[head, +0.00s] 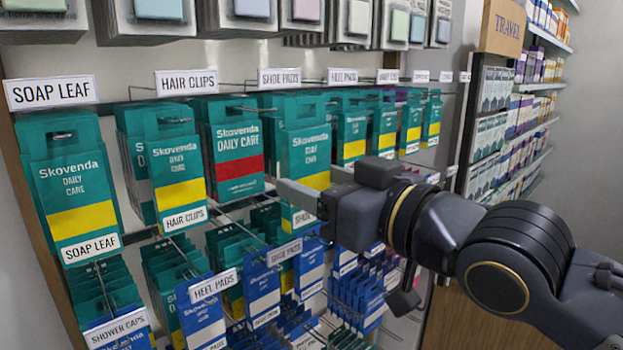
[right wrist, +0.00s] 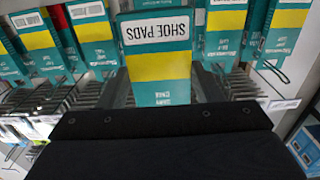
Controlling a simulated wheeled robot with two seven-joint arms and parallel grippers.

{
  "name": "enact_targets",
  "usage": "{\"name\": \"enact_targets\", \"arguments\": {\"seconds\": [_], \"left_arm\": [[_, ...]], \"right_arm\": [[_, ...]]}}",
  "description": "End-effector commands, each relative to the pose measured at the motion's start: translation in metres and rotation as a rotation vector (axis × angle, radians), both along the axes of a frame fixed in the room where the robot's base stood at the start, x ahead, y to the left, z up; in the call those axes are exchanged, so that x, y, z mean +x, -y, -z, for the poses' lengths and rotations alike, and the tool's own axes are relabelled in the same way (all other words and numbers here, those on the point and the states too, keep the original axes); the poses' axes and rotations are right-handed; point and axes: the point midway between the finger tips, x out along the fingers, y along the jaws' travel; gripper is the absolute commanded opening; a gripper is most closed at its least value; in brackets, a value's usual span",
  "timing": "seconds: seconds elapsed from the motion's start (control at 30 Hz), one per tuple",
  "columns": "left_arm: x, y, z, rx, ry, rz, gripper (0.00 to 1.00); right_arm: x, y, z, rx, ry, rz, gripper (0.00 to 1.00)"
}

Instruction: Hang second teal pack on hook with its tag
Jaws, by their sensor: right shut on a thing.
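My right gripper (head: 312,190) is shut on a teal pack (head: 303,150) with a yellow band and a SHOE PADS label. The pack is upright, in front of the hooks right of the red-banded pack. In the right wrist view this pack (right wrist: 157,58) appears upside down between the two fingers. The SHOE PADS shelf tag (head: 279,76) is above and slightly left of the pack. Teal packs (head: 277,107) hang behind it. I cannot tell whether the hook passes through the held pack's hole. My left gripper is not in view.
A red-banded teal pack (head: 232,150) hangs just left, beside HAIR CLIPS packs (head: 178,165) and a SOAP LEAF pack (head: 70,185). More teal packs (head: 384,128) hang to the right. Blue packs (head: 262,290) fill lower hooks. A TRAVEL sign (head: 504,27) stands at right.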

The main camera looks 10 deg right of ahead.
Motion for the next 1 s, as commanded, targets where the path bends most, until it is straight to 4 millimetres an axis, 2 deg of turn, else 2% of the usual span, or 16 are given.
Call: {"name": "enact_targets", "arguments": {"seconds": [1.0], "left_arm": [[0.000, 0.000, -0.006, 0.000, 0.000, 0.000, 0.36]], "right_arm": [[0.049, -0.035, 0.006, -0.001, -0.003, 0.000, 0.37]]}}
